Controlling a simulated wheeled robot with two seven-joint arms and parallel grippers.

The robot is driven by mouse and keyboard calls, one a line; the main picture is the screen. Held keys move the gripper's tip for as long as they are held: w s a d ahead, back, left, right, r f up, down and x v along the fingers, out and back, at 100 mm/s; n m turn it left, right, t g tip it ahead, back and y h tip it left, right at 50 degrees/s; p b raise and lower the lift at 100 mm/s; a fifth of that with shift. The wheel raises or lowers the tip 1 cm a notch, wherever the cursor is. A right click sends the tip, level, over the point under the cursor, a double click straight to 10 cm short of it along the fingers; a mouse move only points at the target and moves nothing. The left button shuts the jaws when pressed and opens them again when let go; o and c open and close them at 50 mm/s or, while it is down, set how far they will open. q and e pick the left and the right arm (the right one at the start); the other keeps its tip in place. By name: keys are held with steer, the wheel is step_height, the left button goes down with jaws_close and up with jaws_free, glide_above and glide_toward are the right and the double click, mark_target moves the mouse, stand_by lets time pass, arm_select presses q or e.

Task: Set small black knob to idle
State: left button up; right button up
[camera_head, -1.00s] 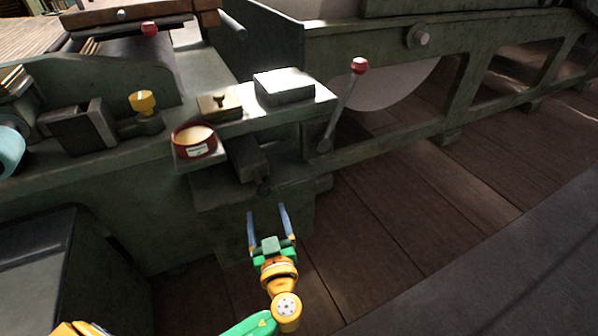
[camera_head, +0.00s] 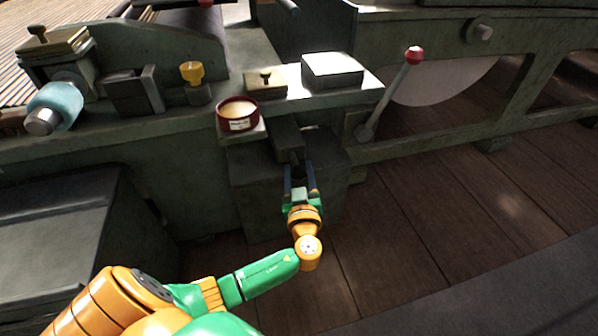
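My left gripper (camera_head: 299,168) is at the front end of a dark box-like housing (camera_head: 288,140) on the machine's front, just right of and below the red tin. Its two blue-grey fingers stand apart, one on each side of the housing's end. The small black knob at that end is dark and mostly hidden between the fingertips; its pointer setting cannot be read. I cannot tell whether the fingers touch it. My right gripper is not in view.
A red-rimmed tin (camera_head: 237,114) stands on the ledge, left of the housing. A red-tipped lever (camera_head: 392,92) rises to the right. A yellow knob (camera_head: 192,74), a pale block (camera_head: 332,70) and a teal cylinder (camera_head: 55,105) sit along the machine. Bare floor (camera_head: 420,225) lies right.

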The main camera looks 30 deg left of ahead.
arm_select(q)
jaws_close()
steer(key=shift+s+d, duration=0.1)
steer(key=d+b+v, duration=0.1)
steer(key=b+v, duration=0.1)
steer(key=v, duration=0.4)
steer(key=shift+w+f, duration=0.15)
steer(key=shift+w, duration=0.1)
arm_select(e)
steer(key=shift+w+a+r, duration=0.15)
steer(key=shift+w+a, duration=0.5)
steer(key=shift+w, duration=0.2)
arm_select(q)
steer(key=shift+d, duration=0.15)
steer(key=o, duration=0.8)
jaws_free()
steer(key=shift+c, duration=0.2)
steer(key=shift+o, duration=1.4)
steer(key=shift+s, duration=0.1)
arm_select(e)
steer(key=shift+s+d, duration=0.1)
